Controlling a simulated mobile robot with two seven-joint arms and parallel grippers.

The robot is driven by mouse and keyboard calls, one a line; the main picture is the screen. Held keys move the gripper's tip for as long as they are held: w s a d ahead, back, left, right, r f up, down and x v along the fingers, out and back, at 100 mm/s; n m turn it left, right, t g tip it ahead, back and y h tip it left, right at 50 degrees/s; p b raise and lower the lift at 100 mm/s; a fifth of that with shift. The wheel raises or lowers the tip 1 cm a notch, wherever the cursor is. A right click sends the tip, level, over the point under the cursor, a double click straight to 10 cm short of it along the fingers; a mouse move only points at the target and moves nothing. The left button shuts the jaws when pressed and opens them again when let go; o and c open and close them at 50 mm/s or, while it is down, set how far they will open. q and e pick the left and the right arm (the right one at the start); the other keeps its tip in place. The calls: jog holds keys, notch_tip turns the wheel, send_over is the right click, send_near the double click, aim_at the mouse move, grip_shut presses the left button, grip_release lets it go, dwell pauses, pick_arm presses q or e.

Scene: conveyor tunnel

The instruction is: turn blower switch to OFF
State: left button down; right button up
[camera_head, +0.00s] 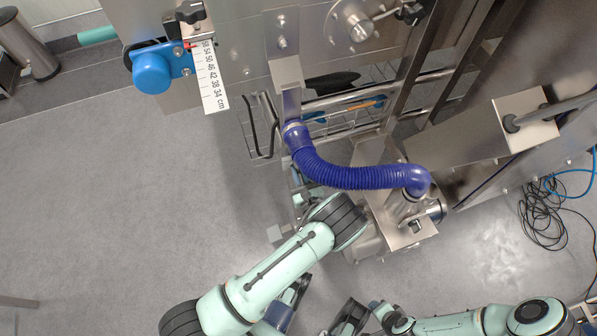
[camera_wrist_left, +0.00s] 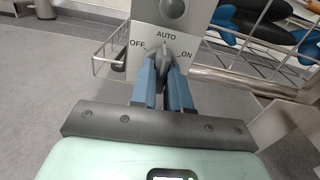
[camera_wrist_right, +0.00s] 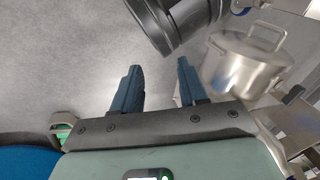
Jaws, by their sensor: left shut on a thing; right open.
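In the left wrist view the blower switch knob (camera_wrist_left: 161,53) sits on a grey panel (camera_wrist_left: 186,32) marked OFF at left, AUTO at top and ON at right. My left gripper (camera_wrist_left: 161,66) is shut on the knob, a finger on either side. The fingers hide part of the knob. It appears to point near AUTO, but its exact angle is hard to read. In the head view my left arm (camera_head: 280,262) reaches in from the lower left, and the switch face cannot be made out. My right gripper (camera_wrist_right: 158,68) is open and empty in the right wrist view.
A wire basket (camera_wrist_left: 108,47) is left of the panel. A blue hose (camera_head: 350,177) curves above my left arm. A blue knob with a ruler (camera_head: 211,80) is at upper left. A steel pot (camera_wrist_right: 245,62) is near my right gripper. Grey floor lies open at left.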

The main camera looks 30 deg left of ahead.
pick_arm(q)
jog(key=n+p, duration=0.1)
jog(key=n, duration=0.5)
jog(key=n+p, duration=0.1)
jog(key=n, duration=0.4)
jog(key=shift+d, duration=0.1)
pick_arm(e)
jog(key=shift+g+y, duration=0.3)
jog(key=shift+g, duration=0.2)
jog(key=s, duration=0.1)
jog(key=s+a+r, duration=0.1)
jog(key=s+r, duration=0.1)
jog(key=shift+s+a+r, duration=0.15)
jog(key=shift+a+r, duration=0.05)
jog(key=shift+a, duration=0.1)
pick_arm(q)
jog(key=shift+f+n, duration=0.1)
jog(key=shift+n, duration=0.2)
jog(key=c, duration=1.1)
grip_release()
jog(key=p+v, duration=0.1)
jog(key=v, duration=1.2)
jog(key=shift+s, duration=0.2)
pick_arm(e)
jog(key=shift+s+a+r+g, duration=0.2)
jog(key=shift+s+a+r, duration=0.05)
jog(key=shift+s+r, duration=0.25)
jog(key=shift+s+a+r+g, duration=0.25)
jog(key=shift+s+r, duration=0.1)
jog(key=shift+s, duration=0.2)
